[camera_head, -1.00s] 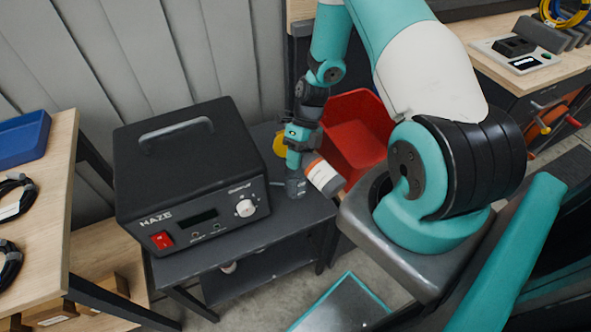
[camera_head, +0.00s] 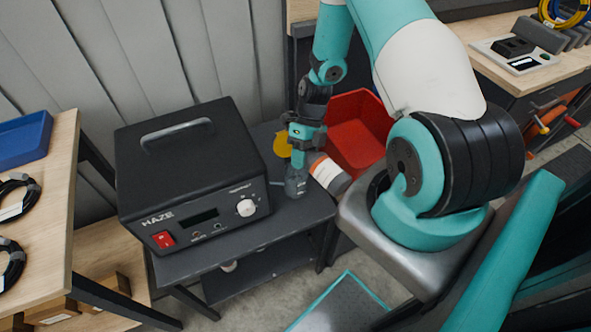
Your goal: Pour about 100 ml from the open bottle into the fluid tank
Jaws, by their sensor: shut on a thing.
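My gripper (camera_head: 301,158) is above the right part of the dark table, just right of the haze machine. It is shut on the bottle (camera_head: 329,174), which has a white body and an orange band. The bottle is tilted, its orange-banded end at the upper left beside the jaws and its other end at the lower right. Its mouth and fluid level are hidden. A small dark grey translucent piece (camera_head: 296,183) shows directly below the gripper; I cannot tell whether it is the fluid tank. No pouring stream is visible.
The black haze machine (camera_head: 190,165) fills the table's left part. A yellow round thing (camera_head: 282,146) and a red bin (camera_head: 358,130) are behind the gripper. Wooden benches stand left and right, one with a blue tray (camera_head: 22,139). The table's front edge (camera_head: 245,240) is clear.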

